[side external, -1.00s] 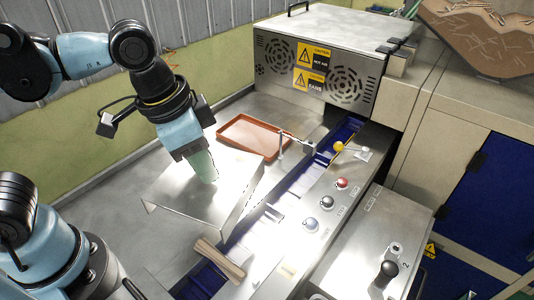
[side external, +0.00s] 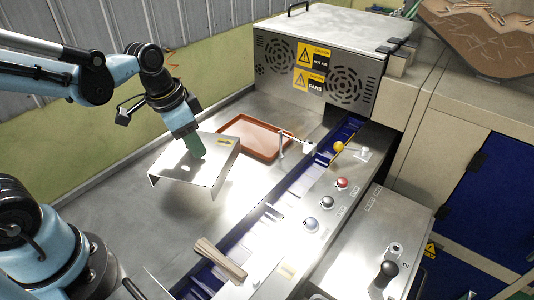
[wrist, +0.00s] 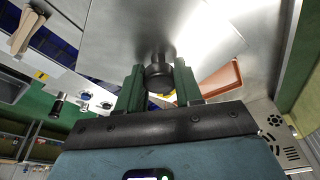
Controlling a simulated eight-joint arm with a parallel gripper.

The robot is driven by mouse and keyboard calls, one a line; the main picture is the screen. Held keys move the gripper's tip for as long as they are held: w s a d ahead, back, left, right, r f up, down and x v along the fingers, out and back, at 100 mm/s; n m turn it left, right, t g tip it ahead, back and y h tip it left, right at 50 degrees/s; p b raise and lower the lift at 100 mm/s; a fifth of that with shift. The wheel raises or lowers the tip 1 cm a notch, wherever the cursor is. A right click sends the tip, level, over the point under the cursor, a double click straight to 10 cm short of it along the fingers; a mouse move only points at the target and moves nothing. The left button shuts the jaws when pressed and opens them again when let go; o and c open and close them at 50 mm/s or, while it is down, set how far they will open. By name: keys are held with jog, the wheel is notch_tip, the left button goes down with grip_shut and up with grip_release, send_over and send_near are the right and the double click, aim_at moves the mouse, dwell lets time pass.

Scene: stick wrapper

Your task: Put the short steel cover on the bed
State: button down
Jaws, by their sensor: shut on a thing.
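The short steel cover (side external: 183,172) is a bent, shiny sheet with folded-down sides and a yellow label near its far edge. My gripper (side external: 195,147) points down onto its top. In the wrist view, my gripper's green fingers (wrist: 159,88) are shut around a dark round knob (wrist: 158,76) on the cover, whose sheet (wrist: 125,30) fills the upper middle. The cover is over the left part of the steel bed (side external: 120,230), left of the blue channel. I cannot tell whether its lower edges touch the bed.
An orange-brown tray (side external: 268,151) lies behind and right of the cover. The blue channel (side external: 290,195) runs diagonally, with a stick bundle (side external: 220,259) across its near end. A lever with a yellow ball (side external: 339,146) and several buttons line its right side. A vented steel box (side external: 325,60) stands behind.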

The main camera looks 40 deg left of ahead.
aim_at(186, 161)
jog(key=shift+w+a+f, duration=0.15)
jog(key=shift+a+f, duration=0.1)
jog(key=shift+f, duration=1.95)
jog(key=shift+f, duration=0.1)
jog(key=c, duration=0.8)
grip_release()
jog(key=shift+o, duration=0.2)
jog(key=s+r+n, duration=0.1)
jog(key=r, duration=0.2)
jog(key=s+r+t, duration=0.1)
jog(key=r, duration=0.2)
jog(key=s+r+n+t, duration=0.1)
jog(key=r, duration=0.3)
jog(key=shift+s+n+y, duration=0.15)
jog(key=shift+n+y, duration=0.15)
jog(key=shift+y, duration=0.1)
jog(key=shift+d+f+n+t, duration=0.15)
jog(key=shift+f+n+t, duration=0.1)
jog(key=shift+n+t, duration=0.3)
jog(key=shift+d+f+n+t, duration=0.1)
jog(key=shift+f+n+t, duration=0.15)
jog(key=shift+n+t, duration=0.3)
